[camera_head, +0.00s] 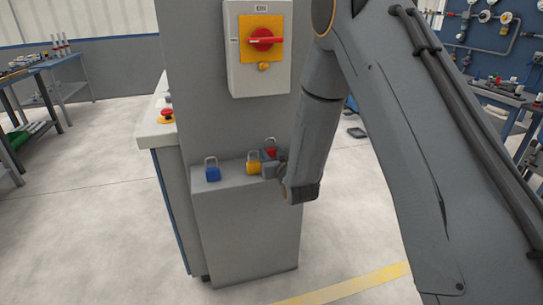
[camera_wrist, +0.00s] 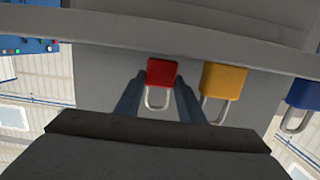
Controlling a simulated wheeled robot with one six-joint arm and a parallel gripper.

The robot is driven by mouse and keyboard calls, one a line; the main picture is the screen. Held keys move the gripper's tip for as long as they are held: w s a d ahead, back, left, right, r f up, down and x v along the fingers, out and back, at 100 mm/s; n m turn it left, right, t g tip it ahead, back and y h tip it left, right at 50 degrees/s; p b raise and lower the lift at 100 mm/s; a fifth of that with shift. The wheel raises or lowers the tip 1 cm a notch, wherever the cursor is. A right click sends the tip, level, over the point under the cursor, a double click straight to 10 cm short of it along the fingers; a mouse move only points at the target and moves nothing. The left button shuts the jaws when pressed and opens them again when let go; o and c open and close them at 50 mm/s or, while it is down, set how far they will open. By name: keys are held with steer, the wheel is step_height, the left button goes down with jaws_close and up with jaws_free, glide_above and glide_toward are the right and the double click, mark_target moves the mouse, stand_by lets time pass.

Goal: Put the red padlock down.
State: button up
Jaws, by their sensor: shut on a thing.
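The red padlock (camera_head: 271,149) is upright at the right end of a grey ledge (camera_head: 203,181) in the head view, with its shackle up. In the wrist view the red padlock (camera_wrist: 162,73) sits between the two fingers of my gripper (camera_wrist: 158,100), which is shut on it. The head view shows my gripper (camera_head: 273,168) partly, beside the padlock. The padlock's base is at or just over the ledge; I cannot tell whether it touches.
A yellow padlock (camera_head: 253,167) stands close beside the red one, and a blue padlock (camera_head: 212,174) stands farther left on the ledge. Above is a switch box (camera_head: 240,75) with a red rotary handle (camera_head: 262,40). A red button (camera_head: 167,114) is at the left.

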steer(key=shift+f, duration=0.4)
steer(key=shift+f, duration=0.2)
steer(key=o, duration=0.8)
